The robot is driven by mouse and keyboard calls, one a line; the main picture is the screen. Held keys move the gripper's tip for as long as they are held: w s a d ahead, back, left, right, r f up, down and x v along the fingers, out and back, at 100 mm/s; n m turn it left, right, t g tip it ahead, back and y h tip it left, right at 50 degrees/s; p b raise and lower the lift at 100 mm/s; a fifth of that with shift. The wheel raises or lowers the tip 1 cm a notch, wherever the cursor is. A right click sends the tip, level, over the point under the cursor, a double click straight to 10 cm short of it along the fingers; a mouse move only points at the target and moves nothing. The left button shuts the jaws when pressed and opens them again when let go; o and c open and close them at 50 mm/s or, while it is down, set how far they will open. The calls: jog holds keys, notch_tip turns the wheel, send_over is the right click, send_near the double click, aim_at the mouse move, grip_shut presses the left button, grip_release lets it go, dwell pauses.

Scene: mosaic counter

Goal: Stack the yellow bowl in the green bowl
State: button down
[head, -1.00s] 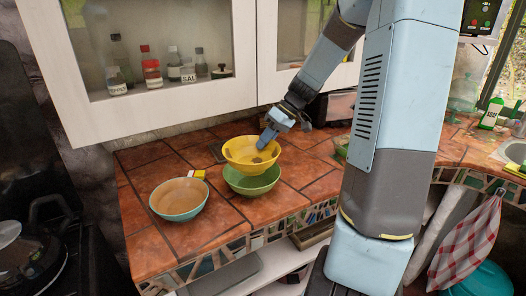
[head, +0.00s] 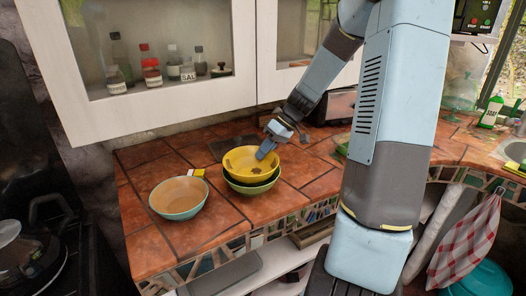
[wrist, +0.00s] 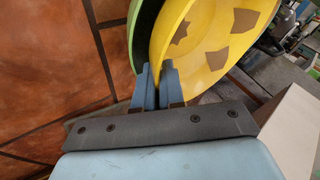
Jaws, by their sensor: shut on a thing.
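The yellow bowl (head: 252,158), with brown patches inside, sits low in the green bowl (head: 252,187) on the tiled counter. Only the green bowl's lower wall shows beneath it in the head view. My gripper (head: 268,150) is at the yellow bowl's right far rim and shut on it. In the wrist view, my gripper's fingers (wrist: 158,85) pinch the rim of the yellow bowl (wrist: 215,40). The green bowl's edge (wrist: 143,35) shows just left of it there. The contact between the two bowls is hidden.
A teal bowl with a tan inside (head: 178,196) stands to the left on the tiled counter (head: 210,228). A small yellow and white packet (head: 198,173) lies behind it. White wall cabinets (head: 160,115) hang above the back. The counter's front left is clear.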

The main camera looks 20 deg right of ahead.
jog(key=shift+f, duration=0.1)
jog(key=c, duration=1.5)
grip_release()
jog(key=shift+r, duration=0.2)
jog(key=v, duration=1.2)
jog(key=s+a+r+m+t+h, duration=0.1)
jog(key=s+a+r+m+h, duration=0.1)
jog(key=s, duration=0.6)
jog(key=s+a+r+m+t+h, duration=0.2)
jog(key=s+a, duration=0.3)
jog(key=s, duration=0.3)
jog(key=s+a+r+m+t+h, duration=0.2)
jog(key=s+a+r+h, duration=0.1)
jog(key=s, duration=0.5)
jog(key=shift+s+a+r+h, duration=0.3)
jog(key=shift+a+r, duration=0.25)
jog(key=shift+r, duration=0.2)
